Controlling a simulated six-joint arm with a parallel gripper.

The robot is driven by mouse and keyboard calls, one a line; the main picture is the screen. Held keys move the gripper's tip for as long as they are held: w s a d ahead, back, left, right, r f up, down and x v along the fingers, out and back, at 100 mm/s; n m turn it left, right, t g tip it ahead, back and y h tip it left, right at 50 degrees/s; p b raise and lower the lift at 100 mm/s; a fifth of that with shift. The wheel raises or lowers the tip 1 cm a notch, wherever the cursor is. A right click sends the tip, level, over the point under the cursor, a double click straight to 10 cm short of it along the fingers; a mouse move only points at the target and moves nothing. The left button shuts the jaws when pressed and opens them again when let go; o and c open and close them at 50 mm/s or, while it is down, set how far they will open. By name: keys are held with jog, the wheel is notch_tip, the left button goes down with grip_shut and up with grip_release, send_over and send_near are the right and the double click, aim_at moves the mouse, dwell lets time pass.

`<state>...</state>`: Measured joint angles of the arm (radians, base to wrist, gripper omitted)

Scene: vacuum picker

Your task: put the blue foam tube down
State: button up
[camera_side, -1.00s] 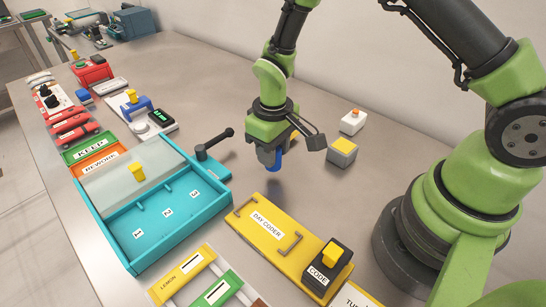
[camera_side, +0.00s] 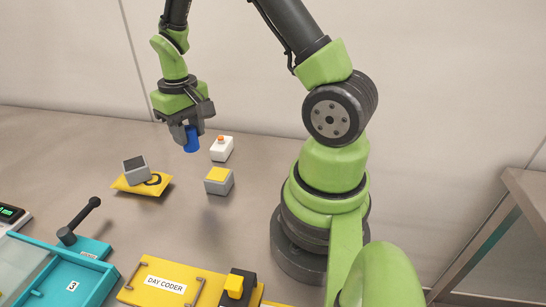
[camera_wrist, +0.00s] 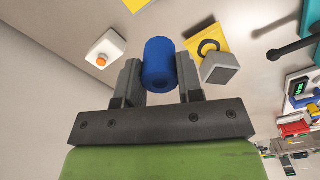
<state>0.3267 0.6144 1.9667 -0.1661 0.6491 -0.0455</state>
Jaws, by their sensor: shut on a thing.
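The blue foam tube (camera_side: 191,139) is between the fingers of my gripper (camera_side: 188,132), which is shut on it. In the side view the tube hangs upright below the fingers, above the bare bench. In the wrist view the tube (camera_wrist: 160,64) sits between the two grey fingers of my gripper (camera_wrist: 160,85), its round end facing the camera. Its exact height over the bench is hard to tell.
A yellow mat (camera_side: 146,185) with a grey block (camera_side: 135,168) lies left of my gripper. A white box with an orange button (camera_side: 221,148) and a grey-yellow block (camera_side: 218,181) stand to the right. The teal tray (camera_side: 70,285) and yellow day coder (camera_side: 165,285) are nearer.

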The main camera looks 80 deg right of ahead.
jog(key=s+d+m, duration=1)
jog(key=s+d, duration=0.4)
jog(key=s, duration=0.1)
notch_tip(320, 180, down, 10)
jog(key=shift+r, duration=0.1)
jog(key=shift+f, duration=0.2)
jog(key=o, duration=0.9)
jog(key=shift+r, duration=0.1)
